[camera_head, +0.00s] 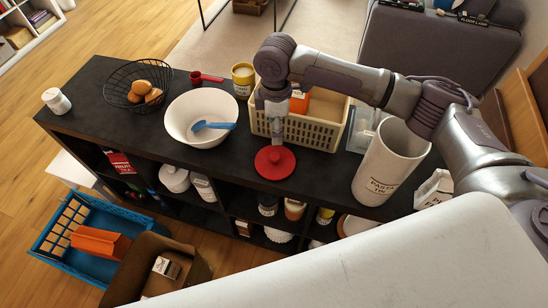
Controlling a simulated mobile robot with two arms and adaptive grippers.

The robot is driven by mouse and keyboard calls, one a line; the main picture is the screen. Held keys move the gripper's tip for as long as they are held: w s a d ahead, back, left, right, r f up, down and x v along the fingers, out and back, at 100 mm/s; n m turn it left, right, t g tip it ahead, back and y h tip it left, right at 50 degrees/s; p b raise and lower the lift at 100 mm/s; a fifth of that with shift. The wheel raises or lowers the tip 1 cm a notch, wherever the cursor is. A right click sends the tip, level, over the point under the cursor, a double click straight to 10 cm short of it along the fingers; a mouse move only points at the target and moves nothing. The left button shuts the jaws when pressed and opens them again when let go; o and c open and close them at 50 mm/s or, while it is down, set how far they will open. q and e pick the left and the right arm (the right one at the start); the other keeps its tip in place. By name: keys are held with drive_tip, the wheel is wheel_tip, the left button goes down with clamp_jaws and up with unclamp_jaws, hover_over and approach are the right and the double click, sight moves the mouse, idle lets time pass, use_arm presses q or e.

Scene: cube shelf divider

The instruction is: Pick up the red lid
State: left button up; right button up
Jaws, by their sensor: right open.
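The red lid (275,162) lies flat on the dark shelf top, near its front edge, in front of the beige basket. It is round with a raised middle. My right gripper (275,140) comes down from above and is just over the lid's middle. It is open and points downward. Its fingertips overlap the lid's knob in this view, so I cannot tell whether they touch it. My left gripper is not in view.
A beige basket (322,137) stands right behind the lid. A white bowl (185,112) is to the left, with a blue spoon (214,126). A tall pasta tin (384,170) stands to the right. A wire basket (118,82) is at the far left.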

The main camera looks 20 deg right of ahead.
hover_over(275, 156)
wheel_tip(275, 156, down, 6)
drive_tip(key=shift+w+d, duration=0.1)
drive_tip(key=shift+w, duration=0.05)
drive_tip(key=shift+f+p, duration=0.9)
drive_tip(key=shift+f, duration=2)
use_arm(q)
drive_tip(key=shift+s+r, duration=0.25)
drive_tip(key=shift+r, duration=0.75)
use_arm(e)
clamp_jaws()
